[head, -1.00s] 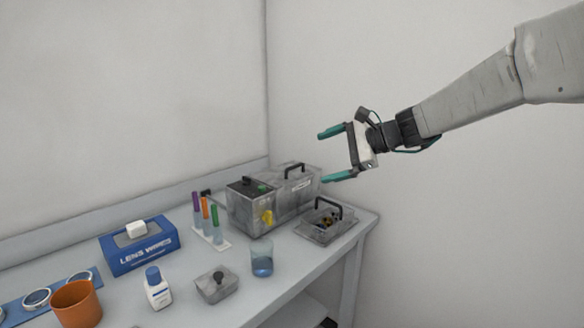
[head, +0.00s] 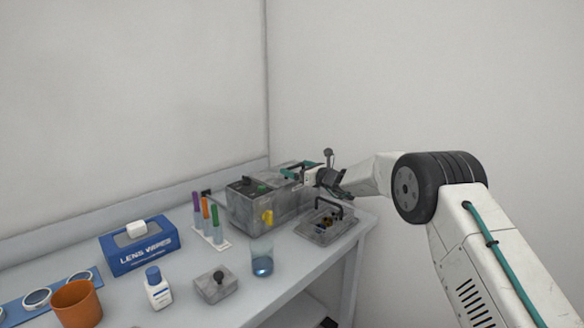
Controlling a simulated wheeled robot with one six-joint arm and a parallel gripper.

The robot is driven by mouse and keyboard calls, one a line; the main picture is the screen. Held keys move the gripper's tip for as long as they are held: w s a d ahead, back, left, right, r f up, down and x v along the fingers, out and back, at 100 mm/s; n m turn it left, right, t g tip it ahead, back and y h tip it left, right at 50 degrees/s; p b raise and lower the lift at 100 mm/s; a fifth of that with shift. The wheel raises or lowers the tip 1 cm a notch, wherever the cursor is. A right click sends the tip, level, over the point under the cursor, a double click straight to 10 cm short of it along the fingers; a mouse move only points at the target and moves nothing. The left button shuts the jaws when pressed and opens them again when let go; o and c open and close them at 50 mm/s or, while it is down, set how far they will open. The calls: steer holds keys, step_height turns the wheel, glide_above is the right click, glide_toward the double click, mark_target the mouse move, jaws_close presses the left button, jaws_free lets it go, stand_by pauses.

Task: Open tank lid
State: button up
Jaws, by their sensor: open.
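The grey metal tank (head: 240,215) stands at the back right of the bench, near the corner. Its right part is covered by a grey lid with a black handle, now mostly hidden behind my gripper. The left part has a dark top with a small black knob (head: 247,181) and a green spot. My gripper (head: 292,170) is at the lid's handle, its teal fingers open on either side of where the handle stands. Whether a finger touches the handle I cannot tell.
A grey tray with a black handle (head: 322,232) sits right of the tank, below my wrist. In front are a beaker (head: 262,264), a small grey block with a knob (head: 215,286), tubes in a rack (head: 212,240), a bottle (head: 157,292) and a blue wipes box (head: 140,252). Walls close off the back.

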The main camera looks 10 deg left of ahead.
steer(key=shift+x, duration=1.7)
